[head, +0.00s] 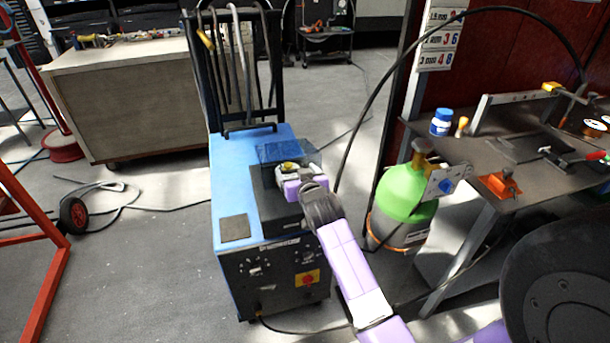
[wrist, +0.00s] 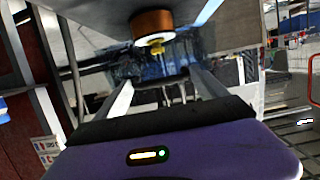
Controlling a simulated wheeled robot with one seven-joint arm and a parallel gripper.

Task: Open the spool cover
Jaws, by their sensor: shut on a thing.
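The spool cover (head: 281,150) is a see-through dark blue panel on the black box (head: 268,200) on top of the blue welding machine (head: 228,180). It appears tilted up, but I cannot tell the exact angle. My gripper (head: 288,170) reaches it from the front right and hides part of it and the box. In the wrist view, my gripper (wrist: 163,74) has its fingers set apart on either side of the dark blue cover (wrist: 150,66). It is shut on the cover; the exact contact is unclear. A copper-coloured spool (wrist: 151,22) with a yellow part (wrist: 157,48) shows beyond.
A green gas cylinder (head: 403,193) stands right of the machine, close to my arm. Hoses hang on the rack behind the machine. A wooden cabinet (head: 130,100) stands back left.

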